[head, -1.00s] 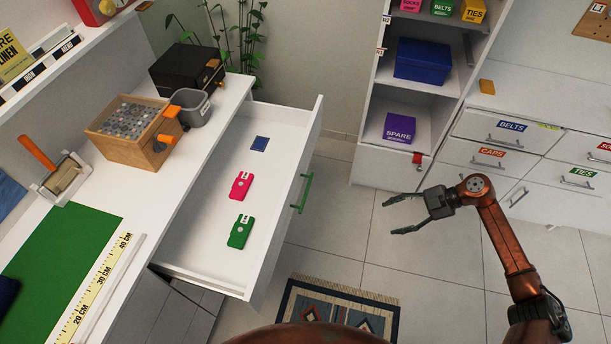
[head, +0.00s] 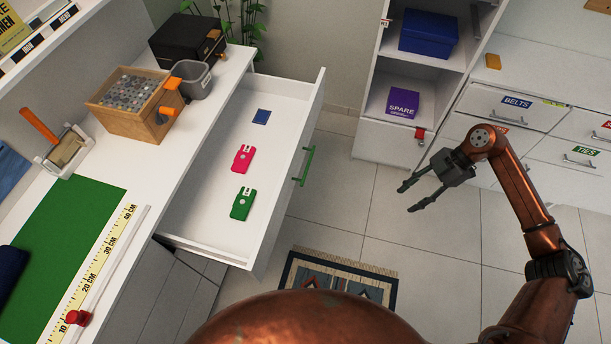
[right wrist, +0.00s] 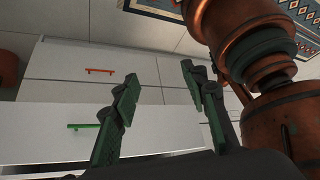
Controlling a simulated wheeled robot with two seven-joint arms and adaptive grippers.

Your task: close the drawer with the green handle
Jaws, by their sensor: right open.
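The white drawer (head: 240,225) with the green handle (head: 306,166) is pulled far out from under the white counter in the head view. A blue item, a pink tag and a green tag lie in it. My right gripper (head: 407,197) is open and empty, to the right of the drawer and apart from its handle. In the right wrist view my open fingers (right wrist: 160,115) show in front of a white front with the green handle (right wrist: 84,126) and another front with an orange-red handle (right wrist: 100,71). My left gripper is not in view.
The counter (head: 215,105) holds a wooden coin box (head: 130,112), a grey bin (head: 190,82) and a black box (head: 186,42). A patterned rug (head: 345,277) lies on the floor. A shelf unit and labelled drawers (head: 515,105) stand at the right. Floor between is clear.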

